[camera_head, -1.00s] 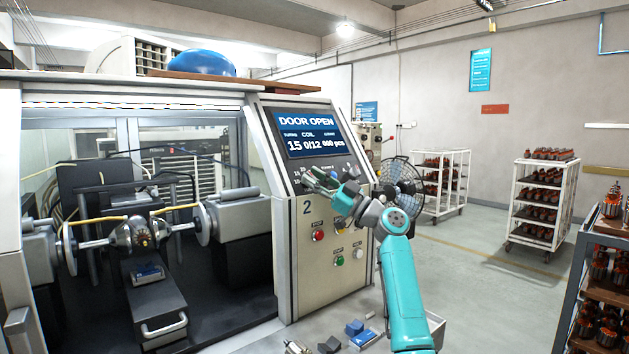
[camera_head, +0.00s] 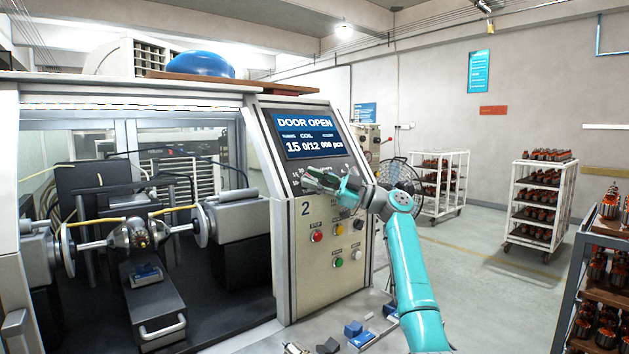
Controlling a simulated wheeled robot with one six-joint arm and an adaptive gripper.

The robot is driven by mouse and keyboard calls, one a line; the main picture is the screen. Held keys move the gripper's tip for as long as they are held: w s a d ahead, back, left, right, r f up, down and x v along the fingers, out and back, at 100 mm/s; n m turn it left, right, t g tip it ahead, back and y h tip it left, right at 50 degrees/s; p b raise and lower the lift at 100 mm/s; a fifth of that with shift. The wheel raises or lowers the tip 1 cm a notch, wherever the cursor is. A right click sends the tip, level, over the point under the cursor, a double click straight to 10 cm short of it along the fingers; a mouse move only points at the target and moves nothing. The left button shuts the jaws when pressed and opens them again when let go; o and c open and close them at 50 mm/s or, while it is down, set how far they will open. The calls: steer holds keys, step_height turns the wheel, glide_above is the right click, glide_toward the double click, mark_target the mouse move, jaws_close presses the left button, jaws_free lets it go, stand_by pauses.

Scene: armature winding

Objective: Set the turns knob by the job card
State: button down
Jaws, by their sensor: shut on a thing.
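The control panel (camera_head: 290,205) of the winding machine carries a screen (camera_head: 306,135) reading "DOOR OPEN", turns 15, coil 0/12 and a count in pcs. My gripper (camera_head: 318,180) is at the panel just below the screen, shut on the turns knob. The jaws cover the knob, so its pointer is hidden. Small scale marks show beside the jaws, too small to read surely. I cannot make out a job card.
A red button (camera_head: 317,236), a green button (camera_head: 338,262) and other buttons sit below my gripper. The machine's window bay at left holds an armature (camera_head: 139,232) between spindles. Racks (camera_head: 540,205) stand at right; the floor between is clear.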

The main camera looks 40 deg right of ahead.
steer(key=shift+w+f, duration=0.1)
steer(key=shift+f, duration=0.1)
steer(key=c, duration=1.2)
jaws_free()
steer(key=v, duration=1.2)
